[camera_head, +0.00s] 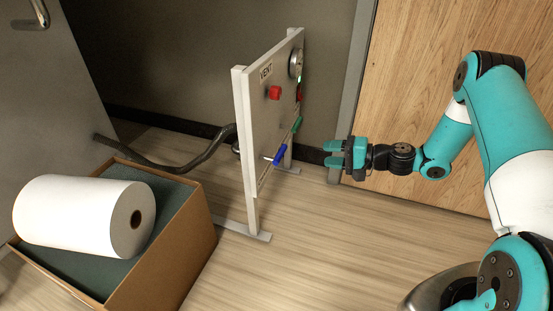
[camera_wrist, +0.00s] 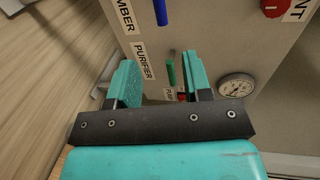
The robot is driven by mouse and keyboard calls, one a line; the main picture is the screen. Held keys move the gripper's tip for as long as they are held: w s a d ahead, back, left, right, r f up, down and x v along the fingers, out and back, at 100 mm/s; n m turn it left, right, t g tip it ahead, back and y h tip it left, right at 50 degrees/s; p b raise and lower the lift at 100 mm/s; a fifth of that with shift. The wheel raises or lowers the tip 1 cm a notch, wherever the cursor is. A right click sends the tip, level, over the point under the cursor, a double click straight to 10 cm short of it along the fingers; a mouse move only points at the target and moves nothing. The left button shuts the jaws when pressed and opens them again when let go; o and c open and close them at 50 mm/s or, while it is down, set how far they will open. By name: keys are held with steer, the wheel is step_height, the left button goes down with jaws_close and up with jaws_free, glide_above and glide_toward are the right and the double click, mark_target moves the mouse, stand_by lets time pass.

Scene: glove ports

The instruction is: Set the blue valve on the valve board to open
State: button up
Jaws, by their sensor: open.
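The valve board (camera_head: 253,125) is a pale upright panel on a stand. The blue valve (camera_head: 280,155) has a bar handle low on its face; in the wrist view the handle (camera_wrist: 161,12) is at the top edge, beside a partly cut-off label ending in "MBER", its far end out of frame. My gripper (camera_head: 333,153) is open and empty, to the right of the board and apart from the blue handle. In the wrist view the gap between my fingers (camera_wrist: 162,78) faces the green handle (camera_wrist: 171,72), near the "PURIFIER" label; the blue handle lies beyond the fingertips.
A red knob (camera_head: 274,92) and a round gauge (camera_wrist: 236,88) are on the board. A box (camera_head: 186,242) with a white roll (camera_head: 82,215) stands left of it. A dark hose (camera_head: 180,168) runs behind. Floor in front of the board is clear.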

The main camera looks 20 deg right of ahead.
mark_target(280, 151)
steer(key=b+x, duration=0.6)
steer(key=x, duration=0.9)
steer(key=shift+a+f, duration=0.1)
steer(key=shift+a, duration=0.05)
steer(key=shift+w+a, duration=0.4)
steer(key=shift+a, duration=0.1)
jaws_close()
